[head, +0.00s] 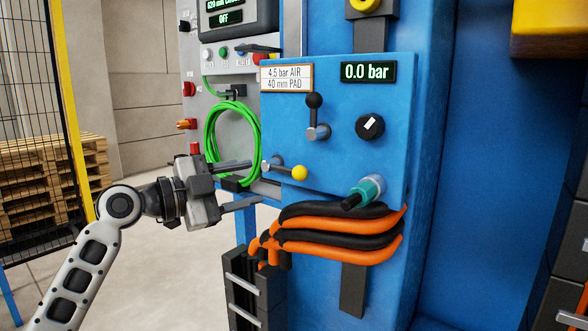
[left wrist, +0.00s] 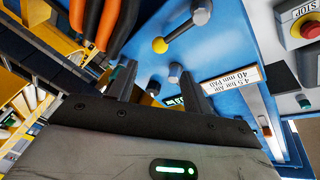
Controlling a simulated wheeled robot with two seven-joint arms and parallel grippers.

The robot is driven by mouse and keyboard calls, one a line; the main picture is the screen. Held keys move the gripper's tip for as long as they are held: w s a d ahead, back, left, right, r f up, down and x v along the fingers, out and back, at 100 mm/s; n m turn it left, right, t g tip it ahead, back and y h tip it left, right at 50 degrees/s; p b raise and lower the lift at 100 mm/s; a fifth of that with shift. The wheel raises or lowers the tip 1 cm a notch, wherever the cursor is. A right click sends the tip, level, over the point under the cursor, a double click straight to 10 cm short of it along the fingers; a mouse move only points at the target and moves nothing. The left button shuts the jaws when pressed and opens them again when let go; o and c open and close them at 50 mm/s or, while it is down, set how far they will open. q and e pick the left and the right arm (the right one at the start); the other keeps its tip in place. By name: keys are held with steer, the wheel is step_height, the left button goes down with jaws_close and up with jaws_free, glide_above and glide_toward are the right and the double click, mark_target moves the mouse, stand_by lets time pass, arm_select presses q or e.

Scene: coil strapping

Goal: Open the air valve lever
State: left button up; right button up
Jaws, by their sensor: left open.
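A lever with a yellow ball (head: 299,172) sticks out rightward, roughly level, from its grey pivot on the blue panel (head: 350,100). A second lever with a black ball (head: 313,100) points up from its grey pivot. I cannot tell by marking which is the air valve lever. My left gripper (head: 254,182) is open and empty, just left of the yellow-ball lever and apart from it. In the left wrist view the yellow ball (left wrist: 159,45) shows beyond the open fingers (left wrist: 157,70). My right gripper is not in view.
A display (head: 367,72) reads 0.0 bar, beside a label (head: 286,77) reading 4.5 bar AIR, 40 mm PAD. A black knob (head: 370,126) and teal-collared fitting (head: 368,191) sit right. Orange and black hoses (head: 340,240) run below. A green coiled hose (head: 210,135) hangs behind the gripper.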

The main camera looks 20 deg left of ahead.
mark_target(293, 174)
arm_select(q)
steer(key=p+x, duration=0.2)
steer(key=x, duration=0.9)
steer(key=shift+f+p, duration=0.1)
steer(key=shift+p, duration=0.25)
jaws_close()
